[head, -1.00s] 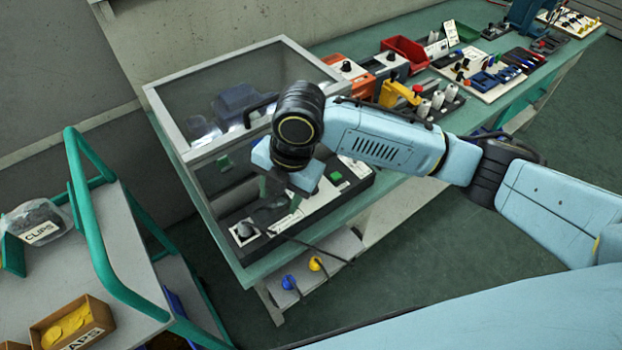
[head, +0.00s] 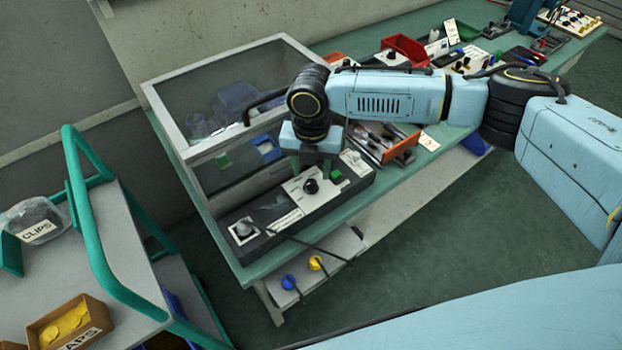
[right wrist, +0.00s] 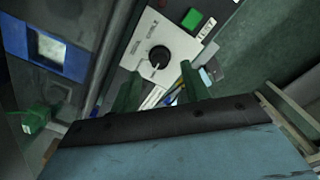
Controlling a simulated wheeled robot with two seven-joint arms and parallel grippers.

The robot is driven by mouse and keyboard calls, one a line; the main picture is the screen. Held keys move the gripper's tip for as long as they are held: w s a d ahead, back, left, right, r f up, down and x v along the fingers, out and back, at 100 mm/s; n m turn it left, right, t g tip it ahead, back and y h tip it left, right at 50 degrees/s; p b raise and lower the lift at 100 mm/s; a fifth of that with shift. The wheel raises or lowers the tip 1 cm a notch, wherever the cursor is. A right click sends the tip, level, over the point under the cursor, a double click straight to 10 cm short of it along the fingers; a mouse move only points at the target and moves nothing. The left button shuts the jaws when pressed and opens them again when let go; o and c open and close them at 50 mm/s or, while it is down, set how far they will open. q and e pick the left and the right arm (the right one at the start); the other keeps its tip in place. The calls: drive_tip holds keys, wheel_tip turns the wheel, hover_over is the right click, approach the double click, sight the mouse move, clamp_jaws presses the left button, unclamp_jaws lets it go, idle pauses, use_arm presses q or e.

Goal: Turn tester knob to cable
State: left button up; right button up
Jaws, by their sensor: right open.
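The tester (head: 270,228) is a long black box on the front of the green bench. Its black knob (head: 311,186) sits on a white panel beside a green button (head: 336,176). In the right wrist view the round knob (right wrist: 160,61) has a pointer, with printed labels around it; one seems to read CABLE, but the setting is hard to tell. My right gripper (head: 313,172) is open just above and behind the knob. In the right wrist view its two green fingers (right wrist: 158,88) are apart, with the knob ahead of them, untouched. My left gripper is not in view.
A clear-walled case (head: 235,100) with a grey frame stands close behind the tester. An orange-fronted tray (head: 400,150) of tools lies to the right. A black cable (head: 318,247) runs off the tester's front. A green-railed cart (head: 100,230) stands at left.

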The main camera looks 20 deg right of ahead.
sight(311, 182)
drive_tip(key=shift+f, duration=2.2)
drive_tip(key=shift+c, duration=0.3)
